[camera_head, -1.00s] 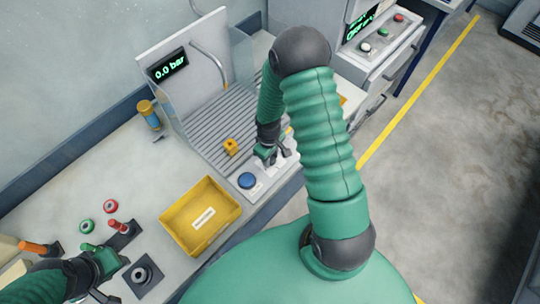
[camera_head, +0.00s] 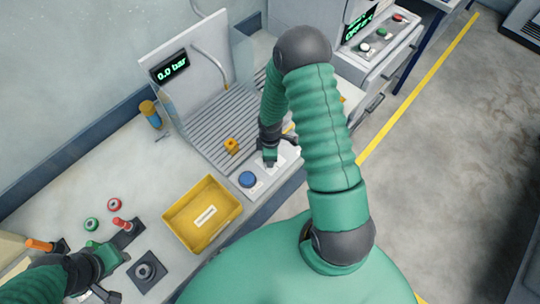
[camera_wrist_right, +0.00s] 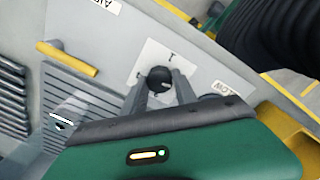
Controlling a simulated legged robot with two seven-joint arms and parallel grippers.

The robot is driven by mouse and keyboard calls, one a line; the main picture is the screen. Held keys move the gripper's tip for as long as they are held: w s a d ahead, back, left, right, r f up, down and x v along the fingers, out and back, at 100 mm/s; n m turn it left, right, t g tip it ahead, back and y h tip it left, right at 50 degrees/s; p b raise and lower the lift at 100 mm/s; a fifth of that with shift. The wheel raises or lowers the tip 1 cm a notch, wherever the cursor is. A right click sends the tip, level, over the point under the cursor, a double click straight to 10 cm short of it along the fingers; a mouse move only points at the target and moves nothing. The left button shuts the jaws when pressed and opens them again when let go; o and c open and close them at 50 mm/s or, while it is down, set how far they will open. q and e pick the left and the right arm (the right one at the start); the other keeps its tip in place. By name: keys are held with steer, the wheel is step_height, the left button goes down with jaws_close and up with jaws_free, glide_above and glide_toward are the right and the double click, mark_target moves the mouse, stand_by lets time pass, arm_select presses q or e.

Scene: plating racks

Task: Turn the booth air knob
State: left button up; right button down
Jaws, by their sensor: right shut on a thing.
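The booth air knob (camera_wrist_right: 159,79) is a small dark round knob on a white label plate on the booth's front panel, seen in the right wrist view. My right gripper (camera_wrist_right: 158,86) has its two fingers on either side of the knob and is shut on it. In the head view my right gripper (camera_head: 270,160) is at the booth's front panel and hides the knob. The display (camera_head: 171,66) reads 0.0 bar. My left gripper (camera_head: 112,275) is at the lower left above the bench; its jaw opening is unclear.
A blue button (camera_head: 247,180) is on the front panel left of my right gripper. A yellow bin (camera_head: 203,240), a small orange block (camera_head: 231,145) on the slatted booth floor and an orange-capped bottle (camera_head: 150,113) are nearby. Red and green rings (camera_head: 92,224) lie near my left arm.

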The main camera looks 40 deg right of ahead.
steer(key=shift+w+d+r, duration=0.1)
steer(key=shift+w+r, duration=0.05)
steer(key=shift+w, duration=0.1)
steer(key=c, duration=1.3)
jaws_free()
steer(key=o, duration=0.3)
steer(key=shift+s, duration=0.1)
steer(key=shift+o, duration=0.2)
step_height(320, 180, up, 16)
steer(key=shift+s+a+r, duration=0.2)
steer(key=shift+a+r, duration=0.05)
